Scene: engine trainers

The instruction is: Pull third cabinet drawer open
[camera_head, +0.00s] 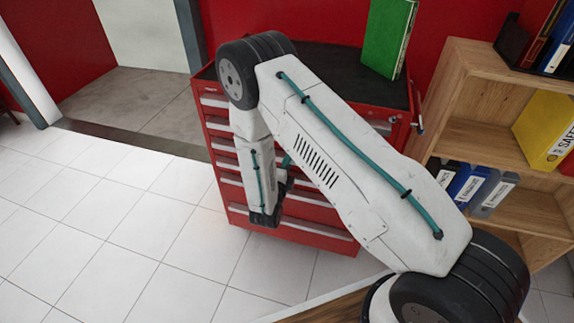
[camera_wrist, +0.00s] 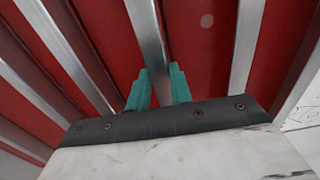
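The red cabinet (camera_head: 330,215) stands behind my arm, with several drawers that have pale metal handle strips. The drawer fronts look flush, with none clearly pulled out. My arm covers much of the front, so I cannot tell which drawer my gripper is at. My gripper (camera_head: 268,212) points at the lower front in the head view. In the wrist view, its two teal fingers (camera_wrist: 158,88) are a little apart, one on each side of a metal handle strip (camera_wrist: 147,30). The strip fills most of the gap. I cannot tell whether the fingers press on it.
A green book (camera_head: 389,38) stands on the cabinet's black top (camera_head: 335,70). A wooden shelf (camera_head: 470,75) with binders is close on the right. A wooden surface (camera_head: 345,305) lies at the bottom. The white tiled floor (camera_head: 130,220) on the left is clear.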

